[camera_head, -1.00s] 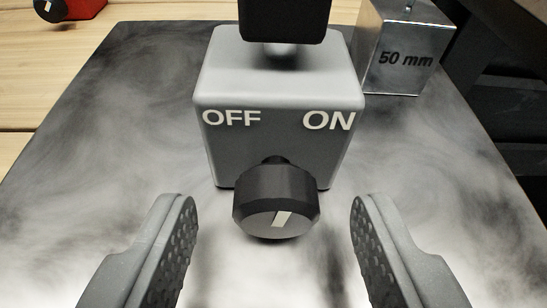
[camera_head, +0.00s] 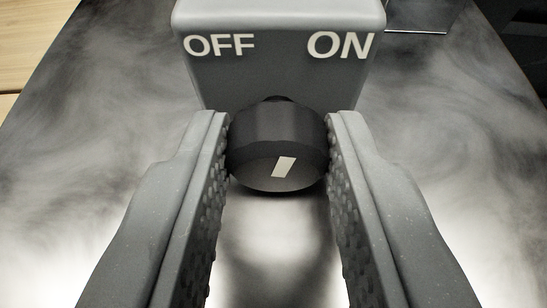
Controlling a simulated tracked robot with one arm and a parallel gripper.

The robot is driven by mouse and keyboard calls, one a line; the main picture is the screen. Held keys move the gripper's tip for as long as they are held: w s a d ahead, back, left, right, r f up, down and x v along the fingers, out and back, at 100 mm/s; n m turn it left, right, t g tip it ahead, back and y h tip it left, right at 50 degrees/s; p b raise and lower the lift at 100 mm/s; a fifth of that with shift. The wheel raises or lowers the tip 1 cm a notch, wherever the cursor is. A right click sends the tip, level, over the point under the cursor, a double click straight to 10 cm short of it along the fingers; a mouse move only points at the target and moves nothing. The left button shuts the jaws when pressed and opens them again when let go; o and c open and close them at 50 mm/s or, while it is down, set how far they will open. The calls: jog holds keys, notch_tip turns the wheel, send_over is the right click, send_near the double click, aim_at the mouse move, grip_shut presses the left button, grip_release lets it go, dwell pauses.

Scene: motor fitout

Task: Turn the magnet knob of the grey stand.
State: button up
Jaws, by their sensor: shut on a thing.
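The grey stand (camera_head: 280,77) stands at the top middle of the head camera view, with OFF on the left and ON on the right of its front. The black magnet knob (camera_head: 277,145) sticks out of its front below the words. A pale mark on the knob's face leans, its upper end slightly to the right. My gripper (camera_head: 278,150) is shut on the knob, one finger pad on each side of it.
The stand rests on a dark, cloudy metal plate (camera_head: 455,150) that reflects light. A strip of wooden table (camera_head: 30,45) shows at the upper left. The bottom edge of a shiny block shows at the upper right. The plate is clear on both sides.

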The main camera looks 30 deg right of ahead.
jog(key=shift+f+m+t+y+b, duration=0.15)
jog(key=shift+m+t+y+b, duration=0.25)
jog(key=shift+m+b, duration=0.65)
jog(key=o, duration=1)
jog(key=shift+s+a+r, duration=0.2)
jog(key=shift+s+r, duration=0.15)
jog(key=shift+s, duration=0.05)
jog(key=v, duration=1.2)
jog(key=shift+s+p, duration=0.45)
jog(key=shift+a, duration=0.1)
